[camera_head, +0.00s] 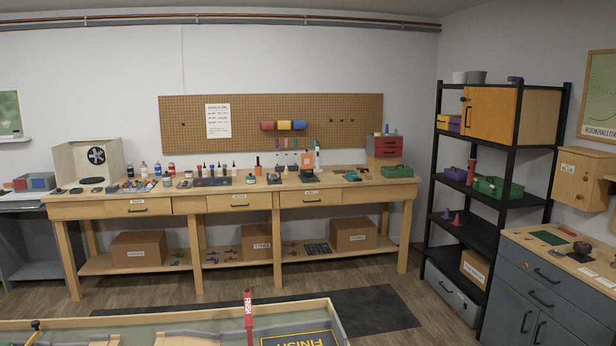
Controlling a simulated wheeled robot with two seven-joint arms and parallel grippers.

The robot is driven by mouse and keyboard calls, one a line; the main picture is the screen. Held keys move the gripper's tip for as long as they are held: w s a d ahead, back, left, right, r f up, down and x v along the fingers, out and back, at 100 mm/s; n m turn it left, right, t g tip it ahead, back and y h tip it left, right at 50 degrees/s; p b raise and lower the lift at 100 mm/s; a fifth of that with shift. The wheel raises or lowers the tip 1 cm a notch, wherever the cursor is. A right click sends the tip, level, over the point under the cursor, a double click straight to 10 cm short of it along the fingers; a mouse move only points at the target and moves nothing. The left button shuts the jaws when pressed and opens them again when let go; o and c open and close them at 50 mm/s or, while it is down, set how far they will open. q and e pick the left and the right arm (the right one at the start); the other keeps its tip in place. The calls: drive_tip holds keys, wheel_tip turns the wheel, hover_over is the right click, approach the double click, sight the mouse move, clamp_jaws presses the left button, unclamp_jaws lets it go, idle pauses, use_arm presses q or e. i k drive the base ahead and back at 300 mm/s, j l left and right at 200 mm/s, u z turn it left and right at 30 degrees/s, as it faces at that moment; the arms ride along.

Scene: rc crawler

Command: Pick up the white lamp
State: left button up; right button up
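A small white upright thing (317,156) stands toward the back of the long wooden workbench (105,211), right of its middle. It may be the white lamp, but it is too small to tell. An orange and white object (307,161) is close to its left and a black object (306,175) is in front. Neither of my grippers shows in the head view.
A low walled track table (170,322) with a red finish post (248,318) lies in front. A dark mat (375,305) and wooden floor separate it from the workbench. A black shelf rack (462,210) and grey cabinet (535,300) stand at the right.

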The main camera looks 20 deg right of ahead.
sight(314, 144)
drive_tip(key=l+z, duration=0.1)
drive_tip(key=z, duration=0.4)
drive_tip(key=l+z, duration=0.1)
drive_tip(key=z, duration=0.4)
drive_tip(key=l+z, duration=0.15)
drive_tip(key=z, duration=0.3)
drive_tip(key=l+z, duration=0.1)
drive_tip(key=z, duration=0.4)
drive_tip(key=i+l+z, duration=0.45)
drive_tip(key=i+l, duration=0.9)
drive_tip(key=i+j+u, duration=0.1)
drive_tip(key=i+u, duration=0.55)
drive_tip(key=u, duration=0.3)
drive_tip(key=i+l+u, duration=0.2)
drive_tip(key=u, duration=0.25)
drive_tip(key=i+j+u, duration=0.15)
drive_tip(key=i+u, duration=0.25)
drive_tip(key=i, duration=0.35)
drive_tip(key=i+l+u, duration=0.1)
drive_tip(key=i+u, duration=0.25)
drive_tip(key=i, duration=0.4)
drive_tip(key=i+l, duration=0.1)
drive_tip(key=i, duration=2.85)
drive_tip(key=j+u, duration=0.05)
drive_tip(key=j, duration=0.05)
